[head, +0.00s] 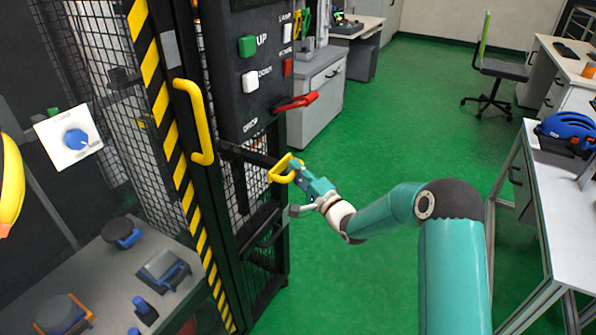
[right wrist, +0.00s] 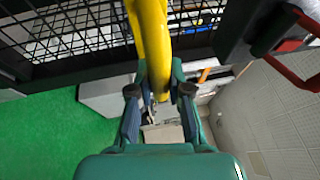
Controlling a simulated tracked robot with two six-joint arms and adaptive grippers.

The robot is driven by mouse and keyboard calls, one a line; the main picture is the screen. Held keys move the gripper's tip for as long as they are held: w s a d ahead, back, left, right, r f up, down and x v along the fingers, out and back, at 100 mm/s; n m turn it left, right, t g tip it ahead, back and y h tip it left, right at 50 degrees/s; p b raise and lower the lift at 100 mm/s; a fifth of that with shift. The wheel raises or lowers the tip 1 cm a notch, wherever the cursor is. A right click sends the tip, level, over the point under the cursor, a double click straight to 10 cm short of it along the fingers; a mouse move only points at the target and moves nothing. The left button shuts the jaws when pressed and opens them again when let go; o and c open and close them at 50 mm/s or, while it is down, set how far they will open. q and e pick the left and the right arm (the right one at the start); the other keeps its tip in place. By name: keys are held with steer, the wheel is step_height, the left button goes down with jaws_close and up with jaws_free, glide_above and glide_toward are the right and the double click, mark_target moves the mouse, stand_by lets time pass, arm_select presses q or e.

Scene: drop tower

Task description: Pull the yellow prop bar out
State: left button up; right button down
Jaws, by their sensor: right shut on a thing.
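The yellow prop bar shows its looped yellow end (head: 281,170) at the front of the drop tower, below the control panel, at the end of a dark horizontal rail. My right gripper (head: 297,172) is at this loop and shut on it. In the right wrist view the yellow bar (right wrist: 152,40) runs down between the two fingers (right wrist: 160,90), whose pads are on either side of it. How far the bar reaches into the tower is hidden. My left gripper is not in view.
The tower has a mesh door with a yellow handle (head: 195,120) and a striped edge. Its panel (head: 240,70) carries green and white buttons and a red lever (head: 296,102). Green floor between is clear.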

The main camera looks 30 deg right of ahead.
steer(key=c, duration=1.2)
jaws_free()
steer(key=shift+s+d+f, duration=0.1)
steer(key=shift+s+f, duration=0.1)
steer(key=shift+f, duration=0.15)
steer(key=shift+o, duration=0.5)
steer(key=shift+w+r, duration=0.1)
steer(key=shift+r, duration=0.05)
steer(key=v, duration=1.2)
